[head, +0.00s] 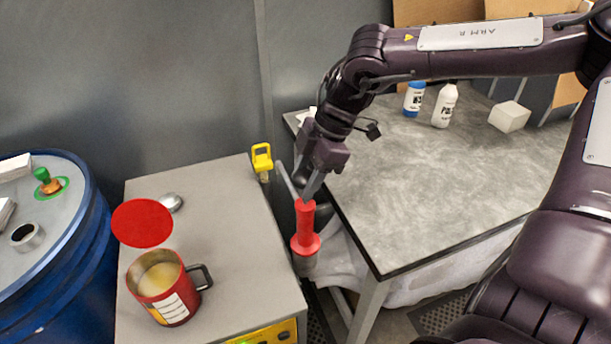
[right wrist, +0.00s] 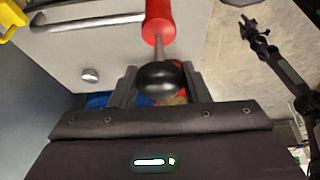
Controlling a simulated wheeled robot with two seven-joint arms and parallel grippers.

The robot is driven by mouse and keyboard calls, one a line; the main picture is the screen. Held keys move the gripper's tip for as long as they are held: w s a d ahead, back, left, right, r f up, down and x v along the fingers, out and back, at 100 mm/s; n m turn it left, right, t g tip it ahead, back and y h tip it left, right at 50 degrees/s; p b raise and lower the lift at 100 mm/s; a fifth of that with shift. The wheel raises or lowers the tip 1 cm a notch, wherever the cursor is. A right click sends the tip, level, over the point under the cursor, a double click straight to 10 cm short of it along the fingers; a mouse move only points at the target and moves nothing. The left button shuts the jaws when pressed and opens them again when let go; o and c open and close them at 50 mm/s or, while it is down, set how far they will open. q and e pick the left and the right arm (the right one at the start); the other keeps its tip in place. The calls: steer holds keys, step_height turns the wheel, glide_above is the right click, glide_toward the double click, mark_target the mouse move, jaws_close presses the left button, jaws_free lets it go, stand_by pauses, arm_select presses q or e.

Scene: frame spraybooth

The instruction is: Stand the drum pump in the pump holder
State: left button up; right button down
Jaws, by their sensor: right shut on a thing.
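The drum pump (head: 305,226) is a red cylinder with a wide red flange at its lower end, hanging about upright in the gap between the grey cabinet and the table. In the right wrist view its red body (right wrist: 159,20) joins a thin rod and a black knob. My right gripper (head: 305,196) is shut on its top end; the knob sits between the fingers (right wrist: 161,86). A grey round part shows just below the flange; I cannot tell whether it is the pump holder or part of the pump.
A blue drum (head: 75,265) stands left. The table (head: 420,195) holds two bottles and a white block at the back.

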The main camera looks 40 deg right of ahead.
steer(key=shift+w+r, duration=0.1)
steer(key=c, duration=0.8)
jaws_free()
steer(key=shift+a, duration=0.1)
steer(key=shift+o, duration=0.5)
steer(key=shift+s+f, duration=0.25)
steer(key=shift+d+r, duration=0.3)
steer(key=shift+r, duration=0.15)
steer(key=b+v, duration=0.1)
steer(key=v, duration=0.6)
steer(key=shift+r, duration=0.1)
